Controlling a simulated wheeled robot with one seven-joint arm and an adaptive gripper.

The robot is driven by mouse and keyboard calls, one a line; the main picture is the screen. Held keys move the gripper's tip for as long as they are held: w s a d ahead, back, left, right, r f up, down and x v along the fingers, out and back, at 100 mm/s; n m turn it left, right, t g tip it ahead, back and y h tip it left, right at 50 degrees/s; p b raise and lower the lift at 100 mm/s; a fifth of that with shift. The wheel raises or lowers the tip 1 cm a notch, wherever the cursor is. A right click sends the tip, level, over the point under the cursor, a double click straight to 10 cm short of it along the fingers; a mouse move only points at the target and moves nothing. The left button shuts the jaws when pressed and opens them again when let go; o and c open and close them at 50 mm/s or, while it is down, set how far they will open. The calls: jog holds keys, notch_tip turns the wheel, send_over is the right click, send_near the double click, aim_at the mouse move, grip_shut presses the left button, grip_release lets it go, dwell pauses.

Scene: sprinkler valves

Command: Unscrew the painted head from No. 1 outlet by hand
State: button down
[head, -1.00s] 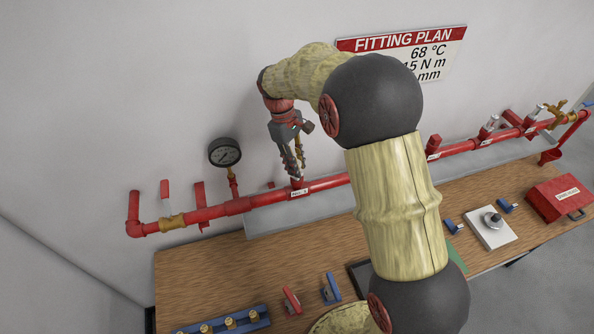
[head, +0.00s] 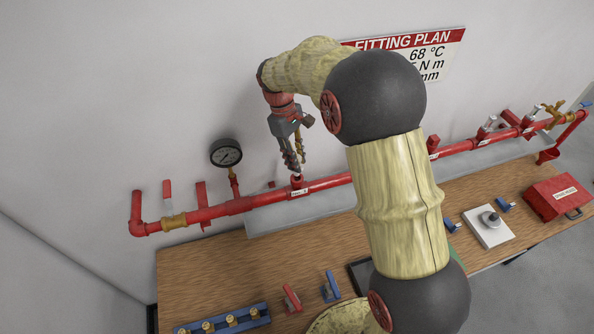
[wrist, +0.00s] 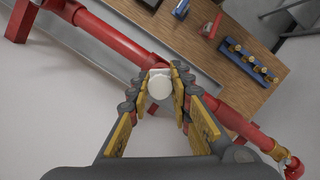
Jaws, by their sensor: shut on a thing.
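My gripper (head: 296,168) points down over the No. 1 outlet (head: 297,183), a short red stub on the red pipe with a white label below it. In the wrist view my gripper (wrist: 160,92) is shut on the white painted head (wrist: 159,84), which sits between the ridged fingertips. In the head view the fingers mostly hide the head, with a small pale spot showing between the tips and the stub. I cannot tell whether the head is still touching the outlet.
A pressure gauge (head: 226,153) stands on the pipe to the left. The wooden bench (head: 215,270) below holds a blue rack (head: 232,319) of brass heads, red and blue tools, a white block (head: 487,228) and a red box (head: 559,197). My arm hides part of the pipe.

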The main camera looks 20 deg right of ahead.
jog(key=shift+s+d+p+v, duration=0.15)
jog(key=shift+p+v, duration=0.25)
jog(key=shift+v, duration=0.25)
jog(key=shift+s+d+p+v, duration=0.1)
jog(key=shift+p+v, duration=0.35)
jog(key=shift+v, duration=0.25)
jog(key=shift+s+d+p+v, duration=0.15)
jog(key=shift+p+v, duration=0.25)
jog(key=shift+v, duration=0.25)
jog(key=shift+a, duration=0.1)
